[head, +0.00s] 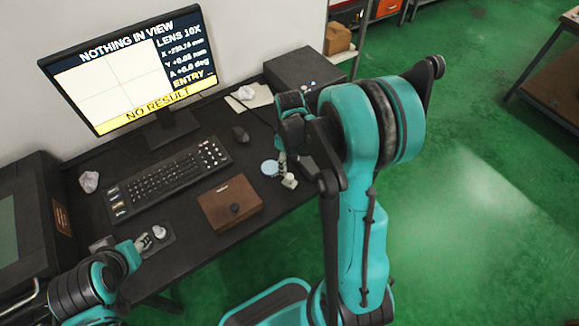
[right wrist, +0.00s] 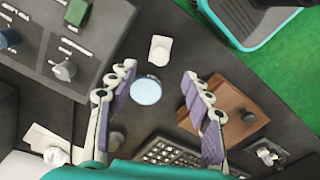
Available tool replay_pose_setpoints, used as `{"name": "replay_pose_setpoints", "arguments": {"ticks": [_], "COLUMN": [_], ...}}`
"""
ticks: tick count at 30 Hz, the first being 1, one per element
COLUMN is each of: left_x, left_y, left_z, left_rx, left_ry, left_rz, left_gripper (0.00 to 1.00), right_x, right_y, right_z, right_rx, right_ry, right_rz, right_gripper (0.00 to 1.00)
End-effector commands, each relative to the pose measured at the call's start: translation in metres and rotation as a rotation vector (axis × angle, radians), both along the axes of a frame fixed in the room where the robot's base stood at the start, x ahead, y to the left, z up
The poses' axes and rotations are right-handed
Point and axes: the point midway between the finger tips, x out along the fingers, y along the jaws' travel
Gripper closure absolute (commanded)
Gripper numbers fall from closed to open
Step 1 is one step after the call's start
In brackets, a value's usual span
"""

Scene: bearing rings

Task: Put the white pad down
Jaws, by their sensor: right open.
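My right gripper (right wrist: 160,82) is open, with its purple-padded fingers wide apart. In the head view it (head: 283,160) is mostly hidden behind my arm. A pale round disc (right wrist: 146,91) shows between the fingers in the right wrist view, with nothing seen gripping it. It lies on the dark desk in the head view (head: 270,168). A small white block-like piece (right wrist: 160,50) is close beside it, also in the head view (head: 290,181).
A brown box (head: 230,203) with a dark knob, a keyboard (head: 168,178) and a mouse (head: 240,134) are on the desk. The monitor (head: 130,70) reads "NOTHING IN VIEW" and "NO RESULT". A dark instrument box (head: 305,78) stands at the back. Crumpled white pieces (head: 89,181) lie about.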

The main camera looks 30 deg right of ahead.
Motion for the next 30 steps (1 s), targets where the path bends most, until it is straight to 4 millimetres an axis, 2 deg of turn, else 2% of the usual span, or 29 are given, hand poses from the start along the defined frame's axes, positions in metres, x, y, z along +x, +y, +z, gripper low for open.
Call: {"name": "replay_pose_setpoints", "arguments": {"ticks": [7, 11, 15, 21, 27, 30], "left_x": [0.000, 0.000, 0.000, 0.000, 0.000, 0.000], "left_y": [0.000, 0.000, 0.000, 0.000, 0.000, 0.000], "left_z": [0.005, 0.005, 0.005, 0.005, 0.005, 0.005], "left_rx": [0.000, 0.000, 0.000, 0.000, 0.000, 0.000], "left_ry": [0.000, 0.000, 0.000, 0.000, 0.000, 0.000], "left_rz": [0.000, 0.000, 0.000, 0.000, 0.000, 0.000], "left_gripper": [0.60, 0.60, 0.60, 0.60, 0.60, 0.60], "right_x": [-0.004, -0.015, -0.036, -0.072, -0.101, -0.108], "right_y": [0.007, 0.024, 0.048, 0.078, 0.098, 0.103], "right_z": [0.028, 0.061, 0.100, 0.137, 0.152, 0.153], "right_rx": [-0.007, -0.017, -0.014, 0.031, 0.103, 0.129], "right_ry": [-0.029, -0.112, -0.238, -0.416, -0.554, -0.591], "right_rz": [-0.021, -0.080, -0.173, -0.304, -0.408, -0.438], "right_gripper": [0.50, 0.50, 0.50, 0.50, 0.50, 0.50]}}
